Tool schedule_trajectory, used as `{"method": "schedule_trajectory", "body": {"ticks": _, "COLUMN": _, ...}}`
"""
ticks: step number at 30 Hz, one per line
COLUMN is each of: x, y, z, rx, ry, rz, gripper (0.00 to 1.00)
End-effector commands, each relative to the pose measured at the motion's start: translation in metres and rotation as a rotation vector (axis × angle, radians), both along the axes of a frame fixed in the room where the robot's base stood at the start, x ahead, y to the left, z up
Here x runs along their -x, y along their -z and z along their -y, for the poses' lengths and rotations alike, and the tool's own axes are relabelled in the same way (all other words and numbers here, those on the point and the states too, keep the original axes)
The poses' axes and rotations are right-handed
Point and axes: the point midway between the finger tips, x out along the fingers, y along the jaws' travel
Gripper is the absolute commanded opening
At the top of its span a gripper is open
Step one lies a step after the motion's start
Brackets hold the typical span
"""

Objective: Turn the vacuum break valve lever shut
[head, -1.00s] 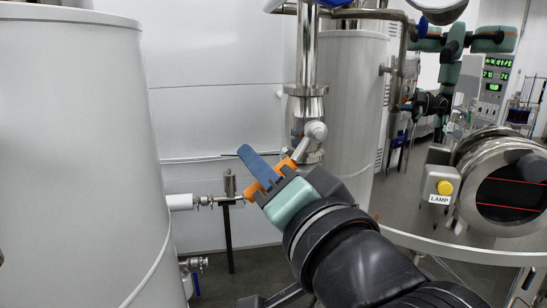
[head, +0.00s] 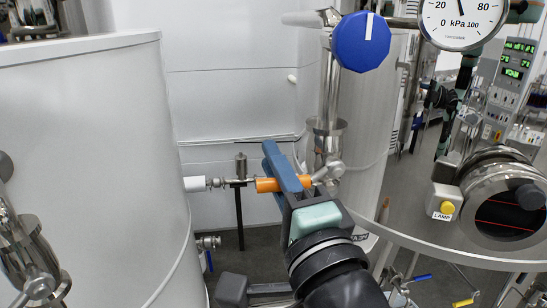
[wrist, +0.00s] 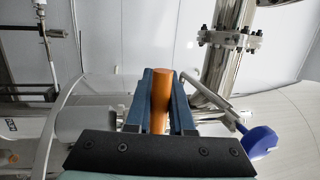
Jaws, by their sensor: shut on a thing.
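The valve lever has an orange grip (head: 266,185) and a short metal arm that runs right to a steel valve body (head: 329,172) on a vertical pipe. In the head view the lever points left, almost level. My gripper (head: 276,156) is shut around the orange grip, with grip showing on both sides of the blue fingers. In the wrist view the orange grip (wrist: 161,98) stands between the two blue fingers of my gripper (wrist: 161,76). The fingers hide part of the grip.
A large white tank (head: 95,170) fills the left, with a small side fitting (head: 240,170) near the lever's end. A blue knob (head: 361,42) and a pressure gauge (head: 462,22) are above right. A lamp switch box (head: 444,203) sits beside a round port at right.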

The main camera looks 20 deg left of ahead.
Motion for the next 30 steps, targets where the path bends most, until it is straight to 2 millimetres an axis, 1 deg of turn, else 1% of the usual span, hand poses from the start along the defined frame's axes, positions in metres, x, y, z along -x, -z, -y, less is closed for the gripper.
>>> {"method": "schedule_trajectory", "body": {"ticks": 1, "x": 0.0007, "y": -0.0039, "z": 0.0001, "rx": -0.009, "ry": 0.000, "rz": 0.002, "gripper": 0.00}}
{"method": "schedule_trajectory", "body": {"ticks": 14, "x": 0.0006, "y": -0.0043, "z": 0.0006, "rx": -0.017, "ry": 0.000, "rz": 0.000, "gripper": 0.00}}
{"method": "schedule_trajectory", "body": {"ticks": 15, "x": 0.0006, "y": -0.0043, "z": 0.0006, "rx": -0.017, "ry": 0.000, "rz": 0.000, "gripper": 0.26}}
{"method": "schedule_trajectory", "body": {"ticks": 19, "x": 0.0004, "y": -0.0034, "z": 0.0005, "rx": -0.014, "ry": 0.000, "rz": -0.003, "gripper": 0.49}}
{"method": "schedule_trajectory", "body": {"ticks": 20, "x": 0.0003, "y": -0.0032, "z": 0.0006, "rx": -0.014, "ry": 0.000, "rz": -0.003, "gripper": 0.51}}
{"method": "schedule_trajectory", "body": {"ticks": 27, "x": 0.0002, "y": -0.0020, "z": 0.0005, "rx": -0.012, "ry": 0.000, "rz": -0.005, "gripper": 0.51}}
{"method": "schedule_trajectory", "body": {"ticks": 30, "x": 0.0025, "y": -0.0002, "z": 0.0035, "rx": -0.013, "ry": 0.001, "rz": -0.005, "gripper": 0.51}}
